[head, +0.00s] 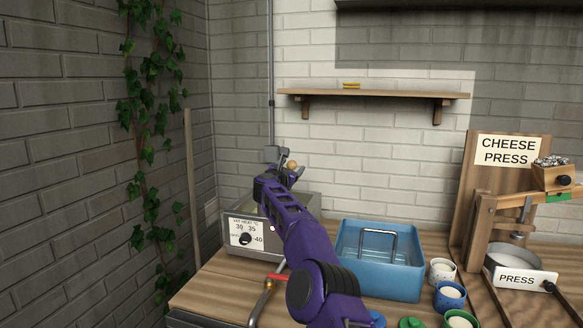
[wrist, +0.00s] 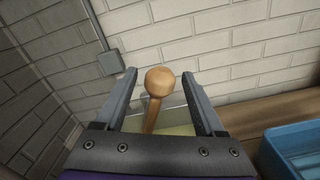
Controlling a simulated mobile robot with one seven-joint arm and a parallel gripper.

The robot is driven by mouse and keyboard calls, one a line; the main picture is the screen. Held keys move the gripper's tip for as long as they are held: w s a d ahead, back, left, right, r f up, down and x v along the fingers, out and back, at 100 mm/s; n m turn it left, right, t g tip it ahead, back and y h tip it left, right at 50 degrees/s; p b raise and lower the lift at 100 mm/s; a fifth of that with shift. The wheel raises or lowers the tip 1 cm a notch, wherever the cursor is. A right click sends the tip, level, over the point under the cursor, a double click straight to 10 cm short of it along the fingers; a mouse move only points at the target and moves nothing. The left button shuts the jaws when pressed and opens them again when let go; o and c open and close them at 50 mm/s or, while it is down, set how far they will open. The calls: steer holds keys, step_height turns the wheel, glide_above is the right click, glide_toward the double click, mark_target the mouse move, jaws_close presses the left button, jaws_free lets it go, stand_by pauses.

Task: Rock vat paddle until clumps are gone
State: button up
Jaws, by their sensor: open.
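The vat paddle's wooden handle with a round knob (wrist: 160,80) stands up between the two fingers of my open gripper (wrist: 159,76) in the wrist view. There is a gap on each side of the knob, and no finger appears to touch it. In the head view the knob (head: 292,165) shows at my gripper (head: 284,162), above the grey vat (head: 233,251). The vat has a heat dial (head: 245,239) on its front. My purple arm covers much of the vat. In the wrist view a pale strip of the vat's inside (wrist: 176,124) shows behind the handle; no clumps can be made out.
A blue basin (head: 375,275) with a metal handle stands right of the vat. Several small cups stand beside it, including a white one (head: 442,268). A cheese press (head: 480,215) is at the right. A wall shelf (head: 370,94) holds a small yellow item (head: 351,86).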

steer(key=shift+a+r, duration=0.1)
steer(key=shift+s+a+r, duration=0.15)
steer(key=shift+s+a, duration=0.1)
steer(key=shift+a, duration=0.05)
steer(key=shift+s+a, duration=0.2)
steer(key=shift+s, duration=0.15)
steer(key=shift+s+d+p, duration=0.1)
steer(key=shift+s+p, duration=0.2)
steer(key=shift+s, duration=0.5)
steer(key=b+v, duration=0.2)
steer(key=v, duration=1.2)
steer(key=shift+s, duration=0.25)
